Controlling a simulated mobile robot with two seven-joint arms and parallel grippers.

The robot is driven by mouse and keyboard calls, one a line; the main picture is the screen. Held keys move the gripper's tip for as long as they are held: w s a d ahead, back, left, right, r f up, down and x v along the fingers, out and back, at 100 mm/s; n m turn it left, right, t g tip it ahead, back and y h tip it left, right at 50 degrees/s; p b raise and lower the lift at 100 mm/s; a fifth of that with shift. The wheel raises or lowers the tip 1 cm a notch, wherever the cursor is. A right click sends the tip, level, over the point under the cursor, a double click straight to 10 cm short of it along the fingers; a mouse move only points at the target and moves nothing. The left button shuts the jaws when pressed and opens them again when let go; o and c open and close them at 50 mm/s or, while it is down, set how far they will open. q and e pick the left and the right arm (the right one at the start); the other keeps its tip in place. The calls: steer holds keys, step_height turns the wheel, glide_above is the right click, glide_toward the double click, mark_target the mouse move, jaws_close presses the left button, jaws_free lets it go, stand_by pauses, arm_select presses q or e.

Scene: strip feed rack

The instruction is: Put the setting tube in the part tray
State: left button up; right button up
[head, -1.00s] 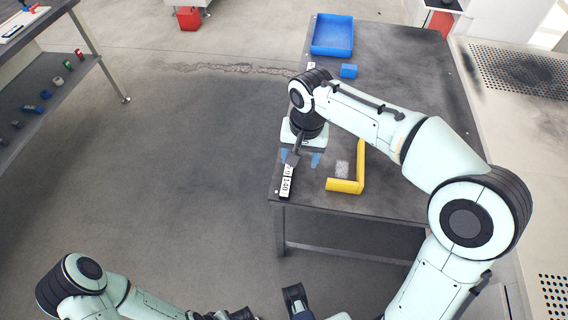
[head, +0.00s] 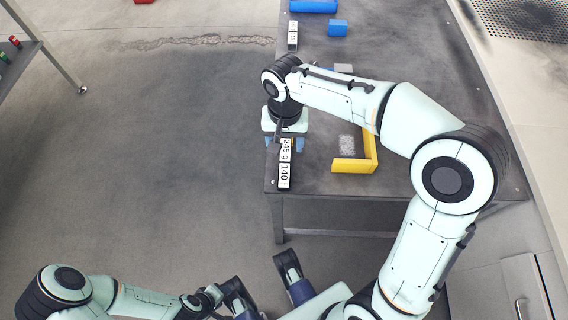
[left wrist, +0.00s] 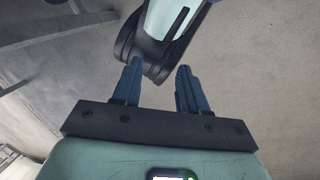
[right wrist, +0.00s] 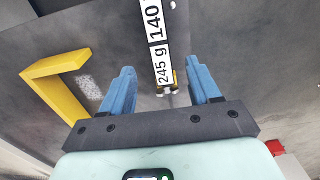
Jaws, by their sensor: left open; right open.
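I cannot pick out the setting tube with certainty. A small brass-coloured and dark piece (right wrist: 166,90) shows between my right fingers in the right wrist view, at the end of a label strip reading "245 g" and "140" (right wrist: 155,30). My right gripper (head: 283,146) is open at the table's left edge, above that label strip (head: 285,172); it also shows in the right wrist view (right wrist: 160,66). A blue tray (head: 314,6), likely the part tray, is cut off at the top of the head view. My left gripper (left wrist: 160,66) is open and empty, away from the table.
A yellow L-shaped bar (head: 370,155) lies right of the right gripper, beside a speckled pale patch (head: 347,144). A small blue block (head: 337,28) and a second label (head: 292,35) lie farther back. The dark table (head: 420,75) has bare room at the back right.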

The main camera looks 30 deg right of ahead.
mark_target(285, 161)
steer(key=shift+f, duration=0.75)
steer(key=f, duration=0.1)
steer(key=f+b, duration=0.1)
steer(key=f, duration=0.1)
steer(key=s+f+b, duration=0.1)
steer(key=shift+a+f, duration=0.2)
steer(key=shift+a, duration=0.05)
steer(key=shift+w+f, duration=0.1)
steer(key=shift+f, duration=0.3)
arm_select(q)
steer(key=shift+t+y, duration=0.3)
steer(key=shift+t, duration=0.3)
steer(key=w+f, duration=0.1)
steer(key=w+a, duration=0.1)
steer(key=w+f, duration=0.1)
steer(key=shift+w+a+f, duration=0.3)
steer(key=shift+a+f, duration=0.05)
arm_select(e)
steer(key=shift+r, duration=0.1)
jaws_close()
